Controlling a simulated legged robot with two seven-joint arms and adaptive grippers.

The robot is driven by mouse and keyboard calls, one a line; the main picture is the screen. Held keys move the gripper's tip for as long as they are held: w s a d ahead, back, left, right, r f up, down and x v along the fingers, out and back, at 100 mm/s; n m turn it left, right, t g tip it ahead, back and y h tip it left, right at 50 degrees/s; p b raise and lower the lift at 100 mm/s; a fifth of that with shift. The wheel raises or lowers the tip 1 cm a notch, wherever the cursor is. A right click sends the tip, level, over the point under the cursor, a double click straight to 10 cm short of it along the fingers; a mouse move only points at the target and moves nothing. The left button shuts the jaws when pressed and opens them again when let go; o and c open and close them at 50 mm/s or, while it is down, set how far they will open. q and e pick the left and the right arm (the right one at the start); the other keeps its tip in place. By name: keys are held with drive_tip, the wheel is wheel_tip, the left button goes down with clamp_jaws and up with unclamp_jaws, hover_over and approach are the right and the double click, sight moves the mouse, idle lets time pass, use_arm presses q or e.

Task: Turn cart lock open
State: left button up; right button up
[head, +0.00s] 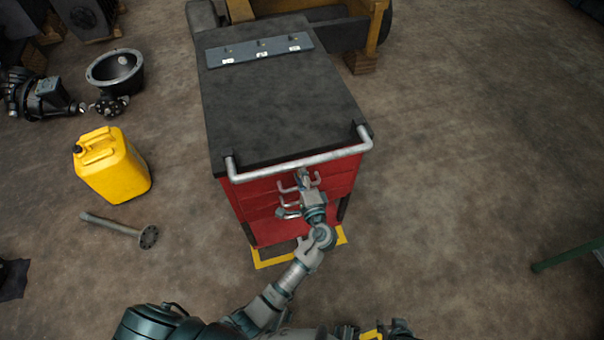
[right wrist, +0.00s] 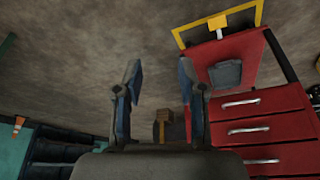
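The red cart (head: 262,203) has a dark grey top and a silver push bar (head: 300,163) along its near edge. My left arm reaches in to the cart front, and its gripper (head: 303,184) is at the drawers just below the bar. Its fingers blend with the silver handles, so its grip is unclear. In the right wrist view, the cart's red front (right wrist: 262,125) appears upside down at the right, with silver drawer handles and a dark grey block (right wrist: 226,74). My right gripper (right wrist: 161,75) is open and empty, apart from the cart. I cannot identify the lock.
A yellow jerrycan (head: 112,168) and a metal shaft (head: 118,229) lie left of the cart. A green bar (head: 566,254) is at far right; floor between is clear.

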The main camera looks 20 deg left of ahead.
use_arm(q)
drive_tip(key=shift+s+f+n+b, duration=0.1)
drive_tip(key=shift+f+n+b, duration=0.25)
drive_tip(key=shift+n, duration=0.35)
use_arm(e)
drive_tip(key=shift+w+a+r+t, duration=0.1)
drive_tip(key=shift+w+a+t, duration=0.2)
drive_tip(key=shift+w, duration=0.35)
drive_tip(key=shift+w+a+r+t, duration=0.1)
drive_tip(key=shift+w+a+t, duration=0.05)
drive_tip(key=shift+w+t, duration=0.4)
drive_tip(key=shift+w+a+r+t, duration=0.1)
drive_tip(key=shift+w+a+t, duration=0.15)
drive_tip(key=shift+w, duration=0.45)
drive_tip(key=shift+f, duration=0.1)
use_arm(q)
drive_tip(key=o, duration=1.2)
drive_tip(key=shift+c, duration=0.2)
drive_tip(key=shift+r, duration=0.15)
use_arm(e)
drive_tip(key=shift+d, duration=0.1)
use_arm(q)
drive_tip(key=v, duration=1.2)
